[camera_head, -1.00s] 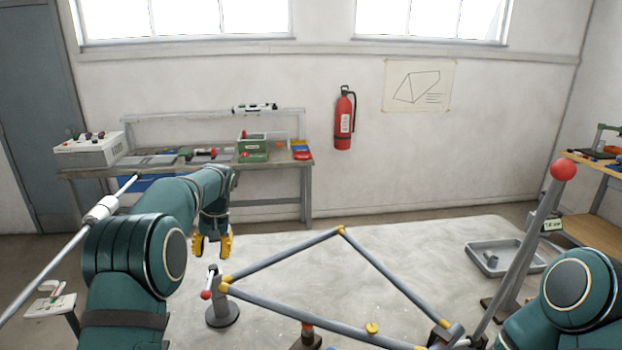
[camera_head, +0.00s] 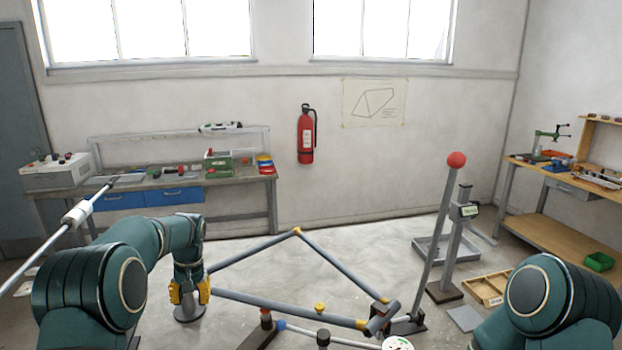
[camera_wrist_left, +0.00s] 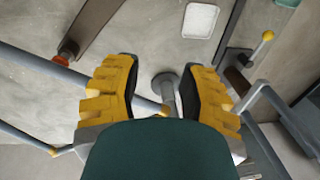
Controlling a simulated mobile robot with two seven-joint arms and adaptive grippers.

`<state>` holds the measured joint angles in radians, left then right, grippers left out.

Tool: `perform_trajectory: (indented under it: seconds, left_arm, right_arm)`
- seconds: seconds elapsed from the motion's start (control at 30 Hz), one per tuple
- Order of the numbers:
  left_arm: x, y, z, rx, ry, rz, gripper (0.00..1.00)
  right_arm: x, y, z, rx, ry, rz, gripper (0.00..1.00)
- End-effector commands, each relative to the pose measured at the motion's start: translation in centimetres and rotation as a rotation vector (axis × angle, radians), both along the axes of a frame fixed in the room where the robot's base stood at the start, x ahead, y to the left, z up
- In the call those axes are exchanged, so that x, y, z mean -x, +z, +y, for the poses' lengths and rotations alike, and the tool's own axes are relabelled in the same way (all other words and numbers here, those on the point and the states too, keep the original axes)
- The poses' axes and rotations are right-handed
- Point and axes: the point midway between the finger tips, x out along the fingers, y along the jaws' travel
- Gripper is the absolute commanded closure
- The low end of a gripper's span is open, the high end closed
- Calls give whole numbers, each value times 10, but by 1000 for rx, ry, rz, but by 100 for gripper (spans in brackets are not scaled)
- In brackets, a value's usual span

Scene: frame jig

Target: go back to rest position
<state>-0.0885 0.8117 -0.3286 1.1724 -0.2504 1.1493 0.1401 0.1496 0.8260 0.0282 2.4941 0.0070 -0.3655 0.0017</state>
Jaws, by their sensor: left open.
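My left gripper (camera_head: 189,293) is open, pointing down at the left end of the grey tube frame (camera_head: 262,251). It hides that end of the frame and most of a round-based stand (camera_head: 190,314). In the left wrist view its two yellow fingers (camera_wrist_left: 160,72) are apart with nothing gripped. The stand's post and round base (camera_wrist_left: 165,82) show in the gap between them; I cannot tell the height between fingers and post. The frame has yellow joints. My right arm's rounded joint (camera_head: 528,291) is at the lower right; its gripper is out of view.
A tall post with a red ball (camera_head: 456,160) rises at the frame's right end. A grey tray (camera_head: 432,250) and a wooden box (camera_head: 487,289) lie on the floor beyond. Workbenches stand at the back left (camera_head: 235,178) and right (camera_head: 541,232).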

Motion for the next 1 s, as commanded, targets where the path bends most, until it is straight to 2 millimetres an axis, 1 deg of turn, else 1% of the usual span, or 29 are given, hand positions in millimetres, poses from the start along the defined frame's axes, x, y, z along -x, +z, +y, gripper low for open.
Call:
perform_trajectory:
  seconds: [0.03,0.17,0.2,0.27,0.3,0.37,0.4,0.47,0.5,0.57,0.6,0.7,0.83,1.0]
  left_arm:
    - [6,-19,-5,22,-10,4,59]
    - [21,-66,-26,88,-42,-16,59]
    - [28,-82,-33,112,-50,-22,59]
    - [41,-107,-48,151,-61,-34,59]
    - [52,-123,-57,179,-67,-43,59]
    - [71,-147,-74,222,-74,-58,59]
    - [86,-162,-86,249,-76,-69,59]
    - [108,-180,-103,288,-76,-86,59]
    - [125,-191,-113,312,-73,-96,59]
    - [149,-204,-129,345,-68,-113,59]
    - [166,-210,-139,364,-64,-124,59]
    - [202,-220,-158,399,-51,-147,59]
    - [240,-224,-174,428,-36,-171,59]
    - [284,-222,-188,451,-17,-194,59]
  right_arm:
    - [0,0,0,0,1,-1,53]
    - [-1,0,1,-1,1,-1,53]
    - [-1,0,0,-1,1,-1,53]
    - [0,0,0,-1,1,-1,53]
    - [0,0,0,0,1,0,53]
    - [0,0,0,0,0,0,53]
    - [0,0,0,0,0,0,53]
    - [0,0,0,0,0,0,53]
    - [0,0,0,0,1,0,53]
    - [0,0,0,0,1,0,53]
    - [0,0,0,0,1,0,53]
    - [0,0,0,0,1,0,53]
    - [0,0,0,0,1,0,53]
    - [0,0,0,0,1,0,53]
